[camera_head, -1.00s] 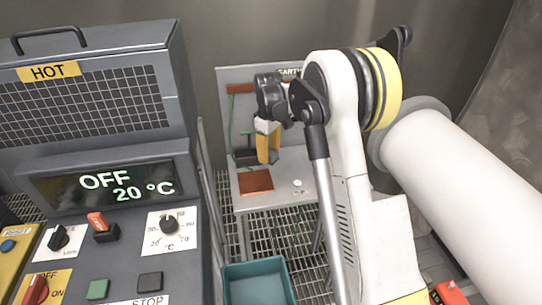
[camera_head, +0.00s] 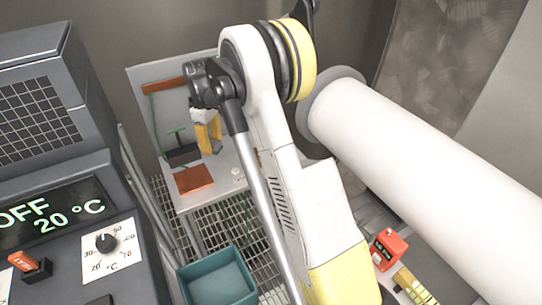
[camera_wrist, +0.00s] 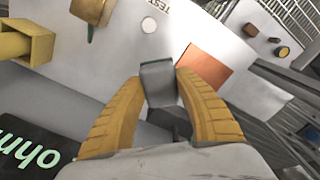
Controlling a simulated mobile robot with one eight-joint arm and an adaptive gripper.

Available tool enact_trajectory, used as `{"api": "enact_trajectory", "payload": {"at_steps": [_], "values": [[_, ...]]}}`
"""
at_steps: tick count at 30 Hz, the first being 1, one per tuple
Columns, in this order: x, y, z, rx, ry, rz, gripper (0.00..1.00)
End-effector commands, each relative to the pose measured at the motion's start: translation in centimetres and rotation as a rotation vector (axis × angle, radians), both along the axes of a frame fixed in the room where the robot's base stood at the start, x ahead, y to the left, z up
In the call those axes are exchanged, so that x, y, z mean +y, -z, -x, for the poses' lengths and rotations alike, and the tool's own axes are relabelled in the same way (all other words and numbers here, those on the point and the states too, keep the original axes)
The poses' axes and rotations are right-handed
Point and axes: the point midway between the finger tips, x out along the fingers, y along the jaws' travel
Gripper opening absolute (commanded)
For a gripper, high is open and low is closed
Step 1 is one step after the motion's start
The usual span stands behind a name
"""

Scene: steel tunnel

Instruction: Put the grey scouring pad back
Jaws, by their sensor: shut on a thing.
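My gripper (camera_head: 207,148) hangs over the grey bench at the back, its yellow fingers pointing down. In the wrist view my gripper (camera_wrist: 160,78) is shut on a small grey block, which looks like the grey scouring pad (camera_wrist: 158,70). The pad sits between the fingertips, above the bench surface. In the head view the pad cannot be made out. An orange-brown plate (camera_head: 193,180) lies on the bench in front of the gripper; it also shows in the wrist view (camera_wrist: 205,68), just beyond the right finger.
A dark box (camera_head: 183,154) with a green handle stands left of the fingers. A white round button (camera_head: 237,173) is on the bench. A teal bin (camera_head: 218,278) stands below in front. The control cabinet (camera_head: 40,150) is at left. A dark display (camera_wrist: 35,145) shows in the wrist view.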

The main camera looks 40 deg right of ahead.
Motion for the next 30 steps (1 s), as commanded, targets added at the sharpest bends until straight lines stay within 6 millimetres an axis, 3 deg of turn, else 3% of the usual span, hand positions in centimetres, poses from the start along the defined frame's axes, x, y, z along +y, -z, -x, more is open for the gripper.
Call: {"api": "enact_trajectory", "payload": {"at_steps": [5,9,15,19,23,26,30], "values": [[-8.8,-0.7,3.9,0.0,0.182,0.0,0.0],[-15.9,-1.2,8.5,0.0,0.347,0.0,0.0],[-23.8,-1.8,15.4,-0.001,0.556,0.0,0.0],[-26.8,-2.0,18.8,-0.001,0.648,0.0,0.0],[-28.2,-2.1,20.6,-0.001,0.697,0.0,0.0],[-28.2,-1.5,20.3,-0.001,0.707,0.0,0.0],[-27.0,0.4,17.7,-0.002,0.706,0.0,0.0]]}}
